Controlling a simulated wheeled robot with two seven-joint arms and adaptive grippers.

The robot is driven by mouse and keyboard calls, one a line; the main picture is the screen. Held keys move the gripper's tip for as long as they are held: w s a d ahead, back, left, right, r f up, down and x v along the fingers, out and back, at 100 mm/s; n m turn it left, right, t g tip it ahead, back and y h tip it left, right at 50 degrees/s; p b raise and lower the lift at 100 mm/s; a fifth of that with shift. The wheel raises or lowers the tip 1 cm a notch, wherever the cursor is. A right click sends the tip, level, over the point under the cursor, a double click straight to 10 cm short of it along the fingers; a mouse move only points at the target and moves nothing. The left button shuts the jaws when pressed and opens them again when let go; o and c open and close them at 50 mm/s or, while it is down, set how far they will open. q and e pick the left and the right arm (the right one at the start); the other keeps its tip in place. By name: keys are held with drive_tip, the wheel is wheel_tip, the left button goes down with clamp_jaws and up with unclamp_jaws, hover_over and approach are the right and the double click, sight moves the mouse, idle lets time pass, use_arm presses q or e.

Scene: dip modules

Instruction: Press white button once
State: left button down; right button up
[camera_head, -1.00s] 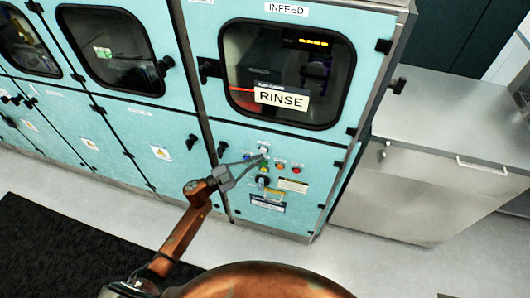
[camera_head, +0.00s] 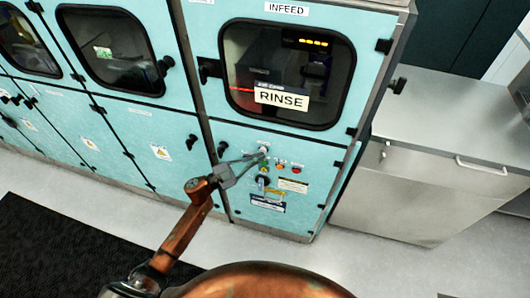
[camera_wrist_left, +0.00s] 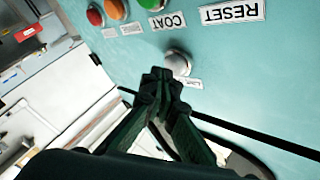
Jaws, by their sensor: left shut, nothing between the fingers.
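The white button (camera_head: 264,150) is at the top of the small button group on the blue-green panel under the RINSE window. It shows as a round pale knob in the left wrist view (camera_wrist_left: 179,62), near the RESET and COAT labels. My left gripper (camera_head: 262,157) is shut and empty, its tips just below the button in the head view. In the left wrist view its dark fingertips (camera_wrist_left: 160,76) are right beside the button and overlap its lower left edge. I cannot tell whether they touch it. My right gripper is not in view.
A green button (camera_head: 264,168), an orange button (camera_head: 281,164) and a red button (camera_head: 297,169) sit close below the white one. A dark rotary knob (camera_head: 261,181) is under them. A steel cabinet (camera_head: 400,190) stands to the right. A black mat (camera_head: 60,250) lies on the floor.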

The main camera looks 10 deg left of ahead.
use_arm(q)
drive_tip(key=shift+w, duration=0.4)
drive_tip(key=shift+s, duration=0.2)
idle(0.5)
drive_tip(key=shift+s+p, duration=0.45)
drive_tip(key=shift+s, duration=0.25)
drive_tip(key=s+p, duration=0.2)
drive_tip(key=s, duration=0.3)
drive_tip(key=shift+a, duration=0.1)
drive_tip(key=shift+f, duration=0.1)
idle(0.7)
